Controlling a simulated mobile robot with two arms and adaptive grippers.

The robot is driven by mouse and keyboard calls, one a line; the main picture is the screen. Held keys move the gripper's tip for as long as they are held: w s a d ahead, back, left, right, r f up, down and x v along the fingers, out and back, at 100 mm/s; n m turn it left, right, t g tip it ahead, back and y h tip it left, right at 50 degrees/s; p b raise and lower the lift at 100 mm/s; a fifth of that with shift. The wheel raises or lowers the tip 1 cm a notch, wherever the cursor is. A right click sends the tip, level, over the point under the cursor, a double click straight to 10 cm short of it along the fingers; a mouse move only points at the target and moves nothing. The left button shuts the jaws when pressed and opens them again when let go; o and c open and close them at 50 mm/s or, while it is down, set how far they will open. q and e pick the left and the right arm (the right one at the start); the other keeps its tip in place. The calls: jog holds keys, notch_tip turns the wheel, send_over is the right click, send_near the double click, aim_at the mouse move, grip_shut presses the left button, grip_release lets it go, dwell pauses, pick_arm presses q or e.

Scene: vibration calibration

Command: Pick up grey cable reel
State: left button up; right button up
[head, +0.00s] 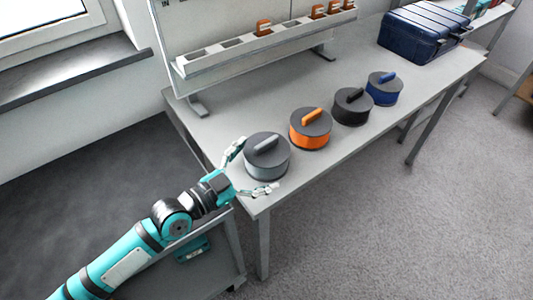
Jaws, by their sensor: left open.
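The grey cable reel (267,162) is a round drum with a dark top and a light grey bar handle. It stands upright at the near left end of the grey table (338,157). My left gripper (249,168) is open, its two fingers spread on the left and near sides of the grey reel. I cannot tell whether a finger touches it. My right gripper is not in view.
An orange reel (310,136), a black reel (351,111) and a blue reel (384,94) stand in a row to the right. A slotted rack (222,59) with orange clips is behind. A dark blue case (416,38) sits at the far end.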

aim_at(270, 157)
pick_arm(q)
jog(key=x, duration=0.4)
jog(key=shift+w+p, duration=0.3)
jog(key=shift+w, duration=0.15)
jog(key=shift+w+d+f, duration=0.1)
jog(key=shift+d, duration=0.15)
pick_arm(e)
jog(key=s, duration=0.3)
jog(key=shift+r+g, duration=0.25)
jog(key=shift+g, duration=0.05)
pick_arm(q)
jog(key=shift+c, duration=0.3)
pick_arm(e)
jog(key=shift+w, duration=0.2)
pick_arm(q)
jog(key=c, duration=1.7)
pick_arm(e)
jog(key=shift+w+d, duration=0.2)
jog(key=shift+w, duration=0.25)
